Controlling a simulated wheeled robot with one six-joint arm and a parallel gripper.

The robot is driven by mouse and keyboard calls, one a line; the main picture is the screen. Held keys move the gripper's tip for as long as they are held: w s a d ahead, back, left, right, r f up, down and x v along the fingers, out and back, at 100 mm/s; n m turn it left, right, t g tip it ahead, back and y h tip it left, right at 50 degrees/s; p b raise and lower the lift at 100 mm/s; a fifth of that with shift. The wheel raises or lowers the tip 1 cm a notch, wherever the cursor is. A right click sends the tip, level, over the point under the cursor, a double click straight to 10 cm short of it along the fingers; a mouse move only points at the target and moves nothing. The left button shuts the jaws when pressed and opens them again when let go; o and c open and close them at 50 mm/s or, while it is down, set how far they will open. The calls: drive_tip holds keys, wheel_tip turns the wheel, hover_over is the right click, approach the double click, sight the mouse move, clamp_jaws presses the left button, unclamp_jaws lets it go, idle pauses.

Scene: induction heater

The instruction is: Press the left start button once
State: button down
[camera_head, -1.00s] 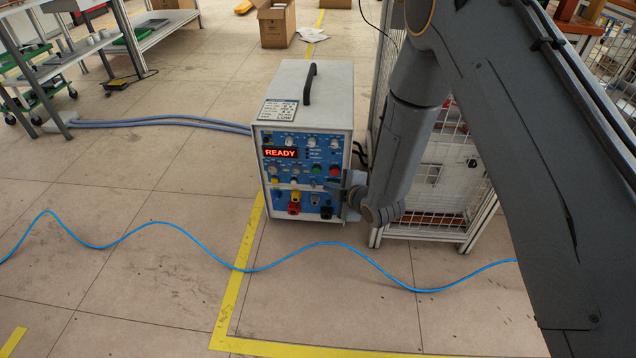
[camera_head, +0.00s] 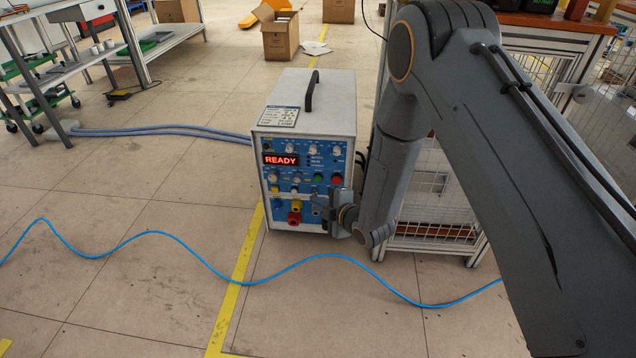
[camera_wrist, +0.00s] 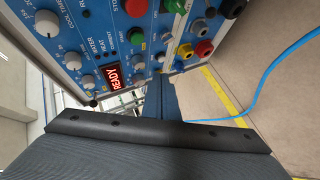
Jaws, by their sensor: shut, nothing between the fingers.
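The induction heater (camera_head: 305,135) is a grey box with a blue front panel and a lit red READY display (camera_head: 281,160). Right of the display are a green button (camera_head: 317,177) and a red button (camera_head: 336,180). In the wrist view the panel is turned sideways; the green button (camera_wrist: 135,36) has a label that seems to read START, and the red button (camera_wrist: 136,8) is above it. My gripper (camera_head: 332,220) is shut and empty, in front of the panel's lower right part. In the wrist view its closed fingers (camera_wrist: 161,88) point at the panel. Contact cannot be told.
A blue cable (camera_head: 160,224) snakes across the floor in front. Grey hoses (camera_head: 165,131) run left from the heater. A mesh-sided bench (camera_head: 440,190) stands close on the right, partly behind my arm. Red and yellow connectors (camera_head: 295,212) stick out low on the panel.

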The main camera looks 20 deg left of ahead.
drive_tip(key=w+a+b, duration=0.1)
drive_tip(key=w+b, duration=0.1)
drive_tip(key=w, duration=0.4)
drive_tip(key=shift+a, duration=0.2)
idle(1.9)
drive_tip(key=shift+w+a, duration=0.1)
drive_tip(key=shift+w, duration=0.25)
drive_tip(key=shift+w+a+b, duration=0.1)
drive_tip(key=shift+w+b, duration=0.3)
idle(0.6)
drive_tip(key=shift+s, duration=0.1)
drive_tip(key=shift+s+d+p, duration=0.2)
drive_tip(key=shift+s+p, duration=0.4)
drive_tip(key=shift+s, duration=0.1)
drive_tip(key=shift+s+d+p, duration=0.2)
drive_tip(key=shift+s+p, duration=0.3)
drive_tip(key=shift+s, duration=0.3)
drive_tip(key=shift+s+d+p, duration=0.2)
drive_tip(key=shift+s+p, duration=0.35)
drive_tip(key=shift+s, duration=0.3)
drive_tip(key=shift+s+d+p, duration=0.2)
drive_tip(key=shift+s+p, duration=0.3)
drive_tip(key=shift+s, duration=0.3)
